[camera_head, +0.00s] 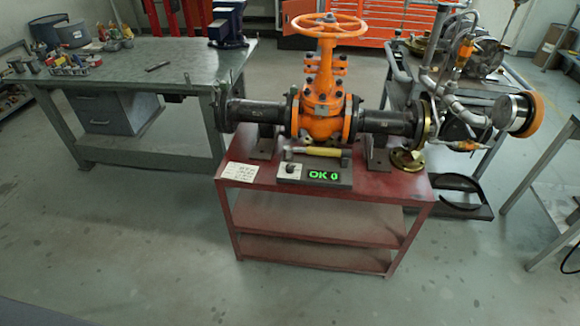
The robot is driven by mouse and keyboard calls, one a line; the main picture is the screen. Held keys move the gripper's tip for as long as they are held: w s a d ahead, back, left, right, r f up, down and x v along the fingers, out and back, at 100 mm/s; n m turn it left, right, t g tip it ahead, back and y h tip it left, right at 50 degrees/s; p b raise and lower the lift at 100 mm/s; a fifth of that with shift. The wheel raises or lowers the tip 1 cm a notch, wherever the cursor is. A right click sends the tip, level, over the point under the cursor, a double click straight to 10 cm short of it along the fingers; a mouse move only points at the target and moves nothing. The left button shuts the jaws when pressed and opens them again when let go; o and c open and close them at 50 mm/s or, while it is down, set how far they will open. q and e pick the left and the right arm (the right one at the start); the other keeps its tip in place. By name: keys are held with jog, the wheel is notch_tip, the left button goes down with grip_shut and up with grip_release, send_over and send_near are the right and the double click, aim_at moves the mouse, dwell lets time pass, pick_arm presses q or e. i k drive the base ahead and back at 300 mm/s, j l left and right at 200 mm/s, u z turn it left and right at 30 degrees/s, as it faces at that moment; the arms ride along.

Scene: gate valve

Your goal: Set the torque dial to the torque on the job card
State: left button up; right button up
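The torque dial (292,168) is a small dark knob on a pale plate, at the left of a grey tester box. The box's display (323,175) shows green characters that look like "OK 0". The box stands at the front edge of a red cart. The job card (241,172) lies on the cart left of the box; its handwriting is too small to read. A tool with a yellow handle (323,152) lies behind the display. The orange gate valve (323,90) with its handwheel stands behind on black pipes. Neither of my grippers shows.
The red cart (318,214) has open shelves below. A brass flange (407,160) lies on its right end. A grey workbench (130,72) with a vise and small tools stands left. A table with grey pipework (470,105) stands right. The floor in front is clear.

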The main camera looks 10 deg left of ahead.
aim_at(289, 168)
jog(key=i+j+z, duration=0.1)
jog(key=z, duration=0.25)
jog(key=j+z, duration=0.7)
jog(key=i+l, duration=0.1)
